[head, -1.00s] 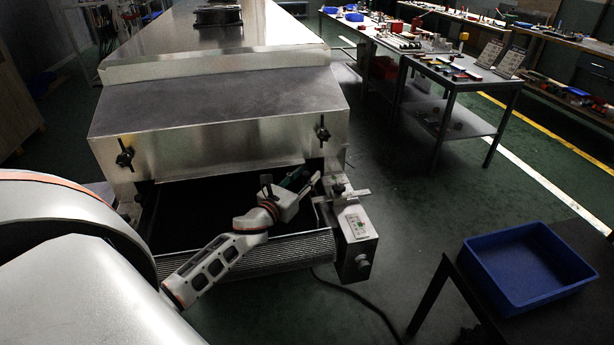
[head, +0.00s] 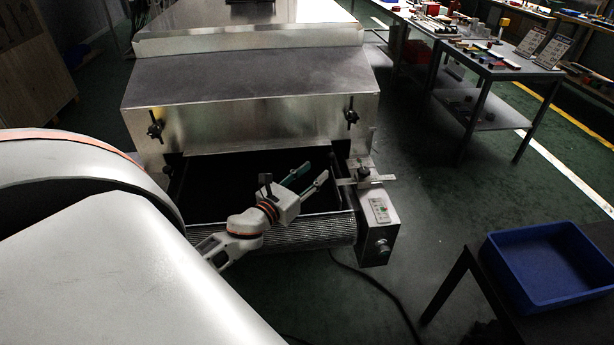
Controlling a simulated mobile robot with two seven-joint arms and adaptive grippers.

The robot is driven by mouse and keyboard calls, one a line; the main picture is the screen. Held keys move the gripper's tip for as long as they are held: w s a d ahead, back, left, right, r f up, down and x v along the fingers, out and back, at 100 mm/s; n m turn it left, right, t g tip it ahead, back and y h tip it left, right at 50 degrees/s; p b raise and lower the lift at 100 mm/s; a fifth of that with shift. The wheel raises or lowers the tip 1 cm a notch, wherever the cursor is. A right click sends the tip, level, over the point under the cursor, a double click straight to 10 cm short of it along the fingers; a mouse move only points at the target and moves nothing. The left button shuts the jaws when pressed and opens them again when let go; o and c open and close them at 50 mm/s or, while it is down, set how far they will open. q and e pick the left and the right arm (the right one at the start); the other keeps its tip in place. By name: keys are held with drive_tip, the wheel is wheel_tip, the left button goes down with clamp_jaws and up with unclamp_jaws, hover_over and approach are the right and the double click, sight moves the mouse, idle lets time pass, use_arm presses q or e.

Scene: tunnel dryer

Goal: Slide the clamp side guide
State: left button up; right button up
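The dryer's belt mouth (head: 250,180) is a dark opening under a metal hood. At its right side is a clamp with a dark knob (head: 363,173) on a pale flat bar (head: 376,180), above the control box. The side guide itself is hard to make out in the dark by the right wall. My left gripper (head: 316,170) is over the front of the belt, left of the clamp and apart from it. Its two fingers are spread, with nothing seen between them. My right gripper is not in view.
The control box (head: 380,212) with a round knob sticks out at the front right. Two black knobs (head: 352,115) sit on the hood front. A blue bin (head: 540,300) stands on a dark table at lower right. A cable lies on the floor. Work tables stand at the back right.

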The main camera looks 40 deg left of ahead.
use_arm(q)
drive_tip(key=shift+s, duration=1.15)
